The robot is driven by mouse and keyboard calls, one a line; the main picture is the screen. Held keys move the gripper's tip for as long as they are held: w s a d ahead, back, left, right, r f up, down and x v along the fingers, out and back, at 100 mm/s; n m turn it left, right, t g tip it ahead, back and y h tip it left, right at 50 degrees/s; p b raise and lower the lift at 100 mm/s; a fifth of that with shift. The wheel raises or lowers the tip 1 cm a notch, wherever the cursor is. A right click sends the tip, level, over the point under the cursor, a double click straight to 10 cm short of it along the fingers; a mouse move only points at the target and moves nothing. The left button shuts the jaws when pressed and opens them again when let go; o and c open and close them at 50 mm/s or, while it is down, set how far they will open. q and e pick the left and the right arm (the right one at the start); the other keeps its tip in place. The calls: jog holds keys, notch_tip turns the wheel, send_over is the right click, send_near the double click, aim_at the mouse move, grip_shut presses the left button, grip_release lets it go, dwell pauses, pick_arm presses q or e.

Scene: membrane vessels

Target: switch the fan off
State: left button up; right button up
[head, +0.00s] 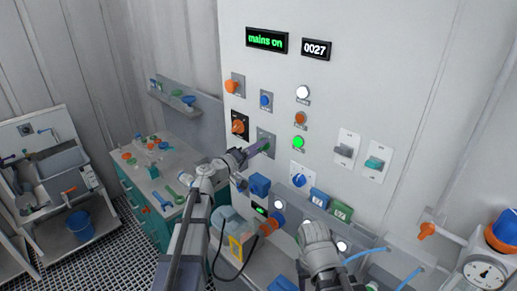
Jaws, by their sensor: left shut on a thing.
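The white control panel (400,105) carries several switches, and their labels are too small to read, so I cannot tell which one is marked for the fan. My left gripper (258,149) is at the panel, shut on a small green switch handle (266,145) on a grey plate (264,135). The fingers partly hide the handle and plate. My right arm shows at the bottom centre, but its gripper fingers do not show.
Close by are an orange rotary switch (238,126), a lit green lamp (298,143) and a blue dial (299,180). A display (267,40) reads "mains on"; a counter (316,49) reads 0027. A pressure gauge (485,273) stands lower right. A bench (165,182) is left.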

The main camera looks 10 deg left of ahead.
pick_arm(q)
jog(key=shift+n, duration=0.3)
jog(key=n, duration=1.1)
jog(key=shift+n, duration=0.3)
dwell(0.5)
jog(key=o, duration=1.4)
jog(key=shift+c, duration=0.2)
jog(key=v, duration=0.8)
